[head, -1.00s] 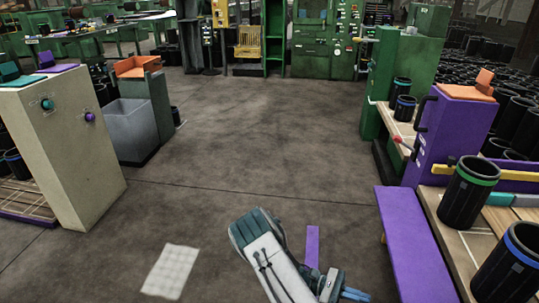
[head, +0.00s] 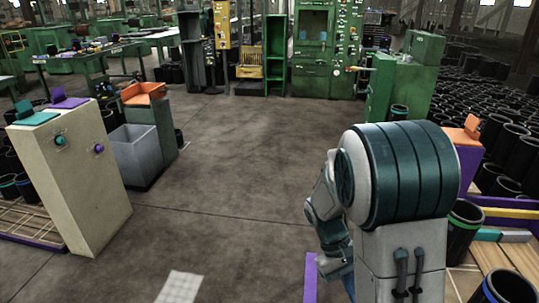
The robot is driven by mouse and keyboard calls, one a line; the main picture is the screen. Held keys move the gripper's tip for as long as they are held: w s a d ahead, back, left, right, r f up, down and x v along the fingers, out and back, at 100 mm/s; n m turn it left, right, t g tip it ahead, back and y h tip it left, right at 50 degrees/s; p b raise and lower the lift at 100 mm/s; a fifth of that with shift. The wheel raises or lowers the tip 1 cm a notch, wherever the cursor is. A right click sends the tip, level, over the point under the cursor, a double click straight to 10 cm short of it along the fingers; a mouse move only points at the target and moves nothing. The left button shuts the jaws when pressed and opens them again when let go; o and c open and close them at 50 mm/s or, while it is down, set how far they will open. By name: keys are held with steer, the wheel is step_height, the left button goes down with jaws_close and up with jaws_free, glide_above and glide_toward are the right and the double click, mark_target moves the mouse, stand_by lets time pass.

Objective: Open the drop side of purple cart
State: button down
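The purple cart's end panel (head: 467,163) shows at the right, partly behind my arm. Beside it are the cart's wooden deck (head: 462,284) and black sleeves, one with a green band (head: 463,232) and one with a blue rim (head: 508,290). My raised arm covers the near side of the cart, so its drop side and any latch there are hidden. A narrow purple strip (head: 310,280) shows left of my arm at the bottom; I cannot tell what it belongs to. My gripper is not visible.
A beige console (head: 75,175) stands at the left, with a grey bin (head: 135,155) behind it. A white patch (head: 180,288) lies on the floor. The middle floor is clear. Green machines (head: 310,45) stand at the back, and many black sleeves (head: 505,135) at the far right.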

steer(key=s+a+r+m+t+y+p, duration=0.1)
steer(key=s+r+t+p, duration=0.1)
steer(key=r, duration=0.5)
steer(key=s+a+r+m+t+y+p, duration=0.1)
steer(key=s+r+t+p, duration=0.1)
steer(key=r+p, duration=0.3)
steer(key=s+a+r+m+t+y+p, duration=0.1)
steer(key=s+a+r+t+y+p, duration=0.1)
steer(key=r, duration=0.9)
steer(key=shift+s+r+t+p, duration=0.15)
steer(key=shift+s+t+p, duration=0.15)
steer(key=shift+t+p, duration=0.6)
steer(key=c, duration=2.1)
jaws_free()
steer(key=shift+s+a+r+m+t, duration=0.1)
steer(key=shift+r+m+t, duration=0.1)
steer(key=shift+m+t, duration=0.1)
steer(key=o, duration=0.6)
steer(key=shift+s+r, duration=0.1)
